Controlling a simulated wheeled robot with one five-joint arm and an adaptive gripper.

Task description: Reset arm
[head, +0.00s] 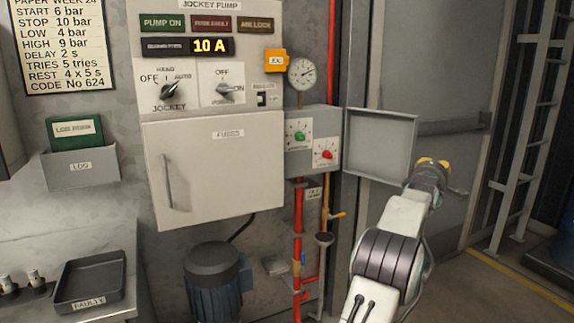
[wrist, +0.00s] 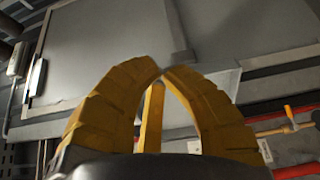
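My gripper (head: 433,164) is at the end of my raised arm, in front of the grey door and just right of the open grey box lid (head: 381,143). In the wrist view my gripper's two yellow fingers (wrist: 162,71) meet at their tips, with nothing seen held there. A yellow upright strip shows through the gap below the tips; I cannot tell what it belongs to.
The grey box (head: 313,142) with a green and a red knob stands left of the open lid, under a round gauge (head: 302,73). Red pipes and a blue motor (head: 217,280) are below. A ladder (head: 520,130) is at right. The floor before the door looks clear.

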